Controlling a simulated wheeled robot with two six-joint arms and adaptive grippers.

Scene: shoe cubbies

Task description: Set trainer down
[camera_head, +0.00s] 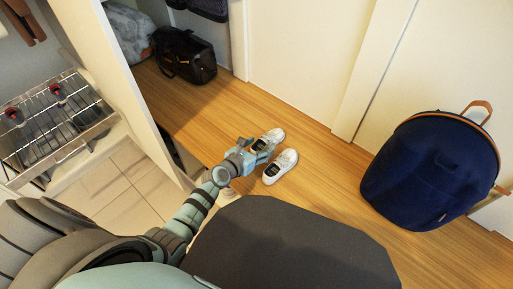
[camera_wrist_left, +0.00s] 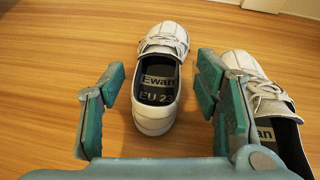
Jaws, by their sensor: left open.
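A white trainer (camera_head: 274,136) rests upright on the wooden floor, and its insole reads "Ewan EU 23". In the left wrist view this trainer (camera_wrist_left: 160,118) lies between the spread fingers, with a gap on both sides. A second white trainer (camera_head: 284,163) stands beside it, to the lower right in the head view. In the left wrist view the second trainer (camera_wrist_left: 252,62) is at the right, partly hidden by my right-hand finger. My left gripper (camera_head: 262,148) is open at the heel end of the first trainer. It also shows in the left wrist view (camera_wrist_left: 160,80). My right gripper is out of view.
A navy backpack (camera_head: 432,172) stands on the right by the white doors. A black bag (camera_head: 185,56) sits at the back left. A wire shoe rack (camera_head: 48,128) is at the far left behind a white panel (camera_head: 125,85). The wooden floor around the trainers is clear.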

